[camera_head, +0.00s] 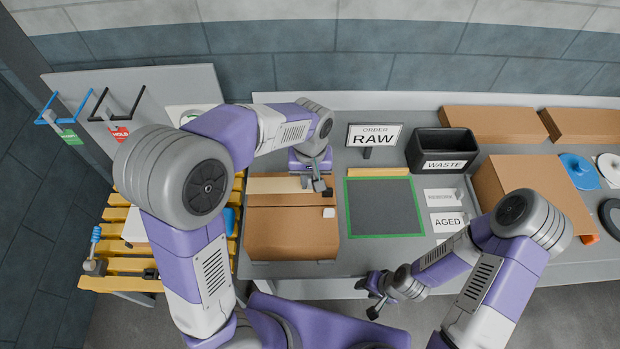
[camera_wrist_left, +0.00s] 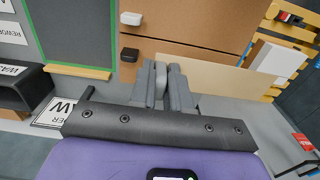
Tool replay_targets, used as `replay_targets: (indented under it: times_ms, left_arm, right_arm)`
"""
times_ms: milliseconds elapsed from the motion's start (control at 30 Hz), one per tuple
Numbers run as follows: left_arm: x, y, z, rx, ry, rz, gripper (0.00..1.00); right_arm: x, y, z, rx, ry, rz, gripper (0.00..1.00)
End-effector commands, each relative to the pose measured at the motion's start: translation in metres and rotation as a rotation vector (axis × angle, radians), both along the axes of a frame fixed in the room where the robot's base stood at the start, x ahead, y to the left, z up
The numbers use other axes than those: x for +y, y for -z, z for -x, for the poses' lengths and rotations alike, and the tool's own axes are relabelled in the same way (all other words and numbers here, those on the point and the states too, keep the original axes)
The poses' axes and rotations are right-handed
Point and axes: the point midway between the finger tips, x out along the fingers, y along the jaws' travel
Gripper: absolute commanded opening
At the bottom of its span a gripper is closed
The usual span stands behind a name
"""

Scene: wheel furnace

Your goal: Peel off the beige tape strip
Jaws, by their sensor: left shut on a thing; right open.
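The beige tape strip (camera_head: 272,185) lies across the top of a brown cardboard box (camera_head: 290,235). It also shows in the left wrist view (camera_wrist_left: 210,73), running right from the fingers. My left gripper (camera_head: 318,186) is over the strip's right end. In the left wrist view, its fingers (camera_wrist_left: 167,70) are closed together at that end, shut on the strip; the pinched part is mostly hidden. My right gripper (camera_head: 372,297) is open and empty, low in front of the table's front edge, away from the box.
A green-bordered dark mat (camera_head: 385,207) lies right of the box. Behind it stand the ORDER RAW sign (camera_head: 373,135) and black WASTE bin (camera_head: 442,150). A small white piece (camera_head: 329,212) is on the box. More cardboard boxes (camera_head: 515,185) stand right; a yellow slatted rack (camera_head: 125,265) is left.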

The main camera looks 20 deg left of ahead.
Motion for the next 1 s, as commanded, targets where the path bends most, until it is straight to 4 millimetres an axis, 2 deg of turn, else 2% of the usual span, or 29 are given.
replay_targets:
  times_ms: [700,1000]
  left_arm:
    - [0.0,-0.023,0.0,0.0,-0.001,0.0,0.0]
    - [0.0,-0.023,0.0,0.0,0.0,0.0,0.0]
  right_arm:
    - [0.0,-0.021,0.0,0.0,0.0,0.0,0.43]
    - [0.0,-0.021,0.0,0.0,0.0,0.0,0.43]
